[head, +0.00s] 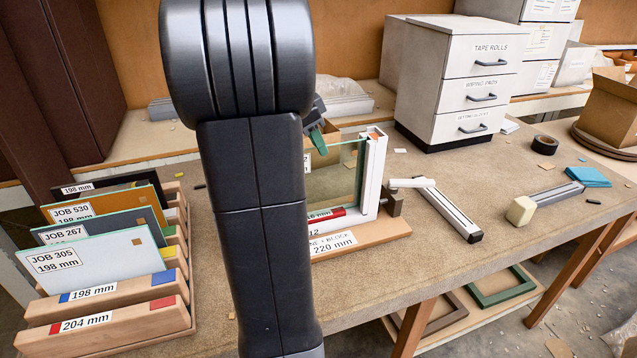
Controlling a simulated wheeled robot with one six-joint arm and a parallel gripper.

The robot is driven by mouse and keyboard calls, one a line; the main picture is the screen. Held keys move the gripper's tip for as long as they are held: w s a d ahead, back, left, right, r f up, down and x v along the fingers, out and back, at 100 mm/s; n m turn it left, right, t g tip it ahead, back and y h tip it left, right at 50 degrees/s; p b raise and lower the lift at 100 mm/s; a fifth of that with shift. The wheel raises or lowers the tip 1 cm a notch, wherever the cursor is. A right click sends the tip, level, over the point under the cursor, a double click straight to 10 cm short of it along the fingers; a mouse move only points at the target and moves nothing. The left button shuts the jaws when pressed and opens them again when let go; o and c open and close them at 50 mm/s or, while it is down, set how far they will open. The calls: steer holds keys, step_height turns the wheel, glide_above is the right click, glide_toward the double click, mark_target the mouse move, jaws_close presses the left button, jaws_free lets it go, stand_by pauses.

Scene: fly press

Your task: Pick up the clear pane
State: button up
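A clear pane with green edges (335,185) stands upright in a white corner frame (376,165) on a wooden block labelled 220 mm (375,236). Its left part is hidden behind my arm. My gripper (317,138) is mostly hidden behind the arm; one grey and green finger shows at the pane's top edge. I cannot tell whether it touches the pane or is open or shut.
At left a wooden rack (110,333) holds several upright job panes, the front one whitish and labelled JOB 305 (95,255). A white handle bar (450,211) lies right of the fixture. A drawer cabinet (425,85) stands behind.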

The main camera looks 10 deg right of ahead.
mark_target(318, 184)
steer(key=x, duration=0.4)
steer(key=shift+s+a+f+p, duration=0.3)
steer(key=shift+f+p, duration=0.1)
steer(key=shift+f+b, duration=0.25)
steer(key=shift+b, duration=0.05)
stand_by(0.3)
jaws_close()
stand_by(1.3)
